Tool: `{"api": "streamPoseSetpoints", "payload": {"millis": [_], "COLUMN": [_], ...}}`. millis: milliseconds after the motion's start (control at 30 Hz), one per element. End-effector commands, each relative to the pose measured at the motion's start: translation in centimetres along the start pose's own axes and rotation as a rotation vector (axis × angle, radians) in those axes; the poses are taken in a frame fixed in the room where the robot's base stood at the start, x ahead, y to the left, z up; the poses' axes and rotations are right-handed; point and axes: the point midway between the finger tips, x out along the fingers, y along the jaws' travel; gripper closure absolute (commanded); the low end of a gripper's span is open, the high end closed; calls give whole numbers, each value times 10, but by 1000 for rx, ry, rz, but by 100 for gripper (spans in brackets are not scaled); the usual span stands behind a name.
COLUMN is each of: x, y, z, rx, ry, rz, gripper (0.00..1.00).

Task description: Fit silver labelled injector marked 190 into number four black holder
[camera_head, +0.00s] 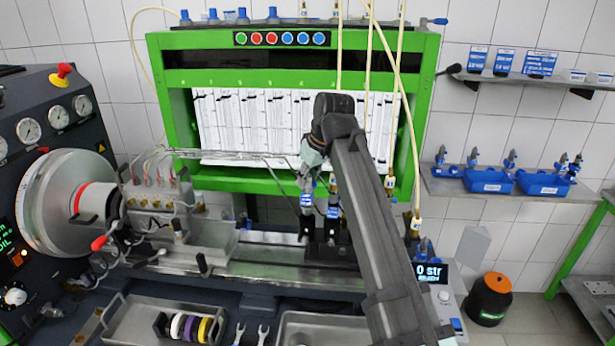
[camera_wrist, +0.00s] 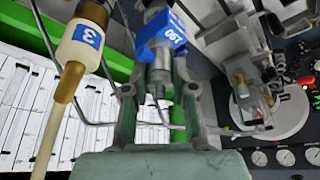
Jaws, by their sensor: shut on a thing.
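The silver injector (camera_wrist: 160,72) with a blue label, on which 190 reads turned over, sits between the two fingers of my gripper (camera_wrist: 158,95) in the wrist view. My gripper (camera_head: 311,160) is shut on it. In the head view the injector (camera_head: 306,199) hangs upright below the fingers, over the rail of the bench. Black holders (camera_head: 331,230) stand on the rail beneath and beside it. I cannot read the holder numbers, nor tell whether the injector's lower end is inside a holder.
A cream hose end marked 3 (camera_wrist: 84,40) hangs close beside the injector. Other hoses (camera_head: 403,110) hang at the right. Metal pipes (camera_head: 240,156) run from the pump at the left. Blue trays with injectors (camera_head: 487,180) stand on the right wall shelf.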

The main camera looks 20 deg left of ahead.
Motion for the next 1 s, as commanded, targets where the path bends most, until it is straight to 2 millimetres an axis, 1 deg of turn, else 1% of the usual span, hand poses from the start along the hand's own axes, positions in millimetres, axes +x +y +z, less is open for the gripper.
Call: {"api": "streamPoseSetpoints", "payload": {"millis": [367, 733, 1000], "x": [2, 21, 23], "y": [0, 0, 0], "z": [0, 8, 9], "rx": [0, -1, -1], "ry": [1, -1, -1], "rz": [0, 2, 2], "gripper": [100, 100, 100]}}
